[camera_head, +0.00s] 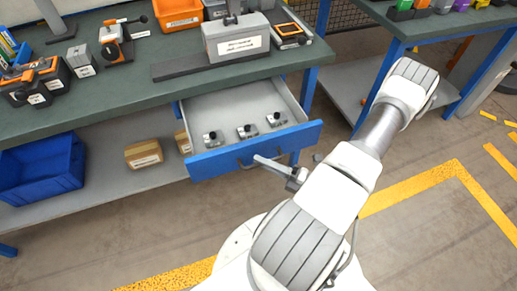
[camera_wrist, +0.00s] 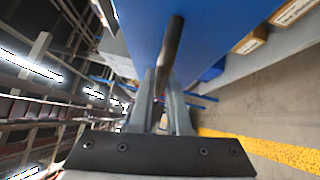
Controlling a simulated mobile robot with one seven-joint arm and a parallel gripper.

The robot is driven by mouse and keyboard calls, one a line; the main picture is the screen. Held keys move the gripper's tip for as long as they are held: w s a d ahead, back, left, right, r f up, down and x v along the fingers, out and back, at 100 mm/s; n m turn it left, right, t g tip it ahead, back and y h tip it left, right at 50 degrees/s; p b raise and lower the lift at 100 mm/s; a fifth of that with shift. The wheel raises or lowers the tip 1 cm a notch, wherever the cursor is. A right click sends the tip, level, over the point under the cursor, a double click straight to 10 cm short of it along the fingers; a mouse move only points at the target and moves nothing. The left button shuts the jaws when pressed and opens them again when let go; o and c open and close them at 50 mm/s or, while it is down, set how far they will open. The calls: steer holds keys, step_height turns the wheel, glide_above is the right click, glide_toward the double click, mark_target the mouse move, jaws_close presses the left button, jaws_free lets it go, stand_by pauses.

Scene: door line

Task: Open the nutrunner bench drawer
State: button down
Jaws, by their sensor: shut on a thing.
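The bench drawer, with a blue front (camera_head: 290,141), stands pulled out from under the green bench top. Its grey interior shows, with several small grey-and-black parts inside. My gripper (camera_head: 259,160) is at the front of the drawer, shut on its handle (camera_head: 246,164). In the wrist view the handle is a dark round bar (camera_wrist: 173,45) running between the two grey fingers of my gripper (camera_wrist: 164,88), beside the blue drawer front (camera_wrist: 220,35). The exact contact is partly hidden by the fingers.
The bench top (camera_head: 160,90) holds a grey block-shaped unit (camera_head: 237,42), an orange bin (camera_head: 178,12) and tools. A blue crate (camera_head: 42,168) and cardboard boxes (camera_head: 143,154) sit on the lower shelf. A second bench (camera_head: 450,25) stands right. Yellow lines (camera_head: 410,189) mark the open floor.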

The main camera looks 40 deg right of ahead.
steer(key=shift+s+a, duration=0.2)
steer(key=shift+s, duration=0.65)
steer(key=c, duration=0.9)
jaws_free()
steer(key=v, duration=1.7)
steer(key=shift+s+p, duration=0.2)
steer(key=shift+p, duration=0.15)
